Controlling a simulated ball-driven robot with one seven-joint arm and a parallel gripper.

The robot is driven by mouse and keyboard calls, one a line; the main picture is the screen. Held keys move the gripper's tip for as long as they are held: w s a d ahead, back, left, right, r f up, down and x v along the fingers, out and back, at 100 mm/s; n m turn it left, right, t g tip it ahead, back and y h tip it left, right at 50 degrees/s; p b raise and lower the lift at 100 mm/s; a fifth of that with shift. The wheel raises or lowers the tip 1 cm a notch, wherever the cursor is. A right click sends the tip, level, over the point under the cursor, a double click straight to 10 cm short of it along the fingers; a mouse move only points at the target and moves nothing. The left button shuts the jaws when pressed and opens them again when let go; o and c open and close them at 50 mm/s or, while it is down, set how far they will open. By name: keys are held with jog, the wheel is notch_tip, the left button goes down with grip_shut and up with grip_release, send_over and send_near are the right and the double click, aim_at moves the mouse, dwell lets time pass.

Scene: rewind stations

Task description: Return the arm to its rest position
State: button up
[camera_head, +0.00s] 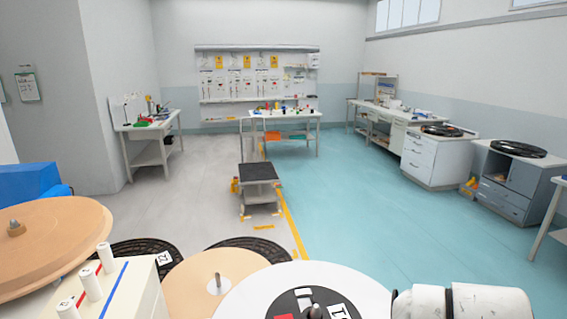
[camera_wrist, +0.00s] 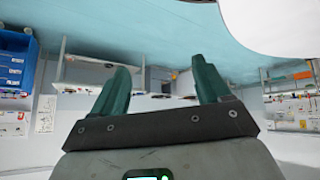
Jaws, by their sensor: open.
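My gripper (camera_wrist: 160,92) shows in the wrist view with its two dark green fingers apart and nothing between them. The wrist view looks upside down across the room, with the floor at the top. In the head view, white links of my arm show at the bottom right edge; my gripper is out of that view. A large white disc (camera_head: 245,297) with a dark labelled centre lies at the bottom middle of the head view. A white curved edge (camera_wrist: 270,25) fills the top right of the wrist view.
Tan discs (camera_head: 190,284) and black slotted discs (camera_head: 140,254) lie near me at the lower left. A pale block with white pegs (camera_head: 92,283) stands beside them. A small cart (camera_head: 259,173) stands ahead. Benches (camera_head: 283,118) line the back. The blue-green floor (camera_head: 350,200) is clear.

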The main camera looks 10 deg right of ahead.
jog(key=s+a+f+n+g+y+b, duration=0.1)
jog(key=s+a+f+n+y+b, duration=0.1)
jog(key=s+f, duration=0.4)
jog(key=s+a+f+n+g+y+b, duration=0.1)
jog(key=s+a+f, duration=0.4)
jog(key=f, duration=0.9)
jog(key=s+a+f+n+g+y+b, duration=0.1)
jog(key=s+a+f+n+y+b, duration=0.1)
jog(key=s+f+n, duration=0.3)
jog(key=shift+s+a+f+n+y+b, duration=0.1)
jog(key=shift+s+a+f+y, duration=0.15)
jog(key=shift+s+f, duration=0.55)
jog(key=shift+s+a+f+n+y+b, duration=0.1)
jog(key=shift+s+a+f+y, duration=0.3)
jog(key=shift+f, duration=0.6)
jog(key=shift+s+f+n+y+b, duration=0.1)
jog(key=shift+s+f+y, duration=0.05)
jog(key=shift+s+f, duration=0.7)
